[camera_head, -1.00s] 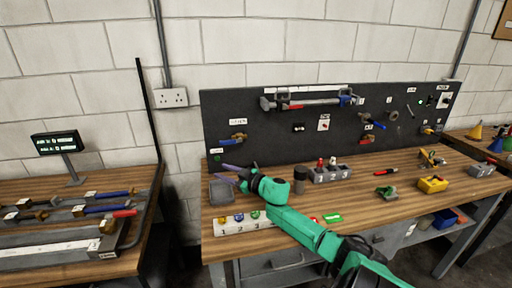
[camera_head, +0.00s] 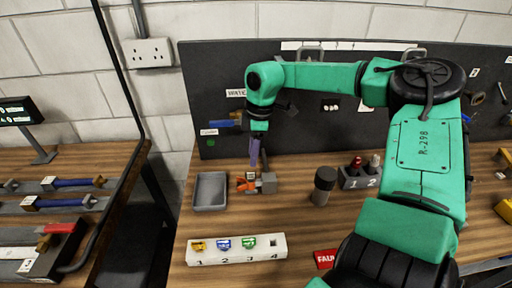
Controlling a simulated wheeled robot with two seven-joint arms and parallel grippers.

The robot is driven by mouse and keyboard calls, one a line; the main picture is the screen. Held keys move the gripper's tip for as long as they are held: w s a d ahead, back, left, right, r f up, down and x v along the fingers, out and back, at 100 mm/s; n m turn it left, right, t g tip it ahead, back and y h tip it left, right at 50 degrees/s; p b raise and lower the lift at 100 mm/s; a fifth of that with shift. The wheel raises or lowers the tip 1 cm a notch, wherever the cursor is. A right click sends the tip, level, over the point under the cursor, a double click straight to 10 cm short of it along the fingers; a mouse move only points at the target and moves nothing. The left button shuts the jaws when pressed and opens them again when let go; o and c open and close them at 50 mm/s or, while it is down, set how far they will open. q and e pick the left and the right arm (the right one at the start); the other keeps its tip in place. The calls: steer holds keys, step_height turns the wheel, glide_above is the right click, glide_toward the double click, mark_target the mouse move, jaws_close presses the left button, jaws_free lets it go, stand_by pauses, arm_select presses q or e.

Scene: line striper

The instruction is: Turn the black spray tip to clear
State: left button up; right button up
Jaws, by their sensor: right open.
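My right gripper (camera_head: 255,152) points down with its purple fingers just above an orange piece (camera_head: 246,182) set at a small grey block (camera_head: 267,182) on the bench. It is open, with nothing seen held in it; I cannot tell whether the fingertips touch the orange piece. I cannot make out a black spray tip for certain; it may be hidden at the fingers or too small. A white rack (camera_head: 236,258) numbered 1 to 4 holds a yellow, a blue and a green tip in slots 1 to 3. My left gripper is not in view.
A grey tray (camera_head: 210,191) stands left of the orange piece. A dark cylinder (camera_head: 322,186) and a grey numbered holder (camera_head: 352,180) stand to the right. A red label (camera_head: 325,259) lies in front. The dark pegboard (camera_head: 210,75) rises behind; my right arm covers much of the bench's right.

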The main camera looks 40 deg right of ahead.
mark_target(251, 173)
steer(key=f+b, duration=0.1)
steer(key=f, duration=0.1)
steer(key=f+b, duration=0.4)
steer(key=f, duration=0.1)
steer(key=shift+w+f, duration=0.1)
steer(key=shift+w, duration=0.15)
steer(key=shift+a+f+b, duration=0.15)
steer(key=shift+f+b, duration=0.15)
steer(key=shift+b, duration=0.2)
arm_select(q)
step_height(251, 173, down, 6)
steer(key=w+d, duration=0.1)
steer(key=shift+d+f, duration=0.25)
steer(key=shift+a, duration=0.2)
arm_select(e)
steer(key=shift+r, duration=0.1)
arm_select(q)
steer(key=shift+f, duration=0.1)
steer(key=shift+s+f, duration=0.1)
arm_select(e)
jaws_close()
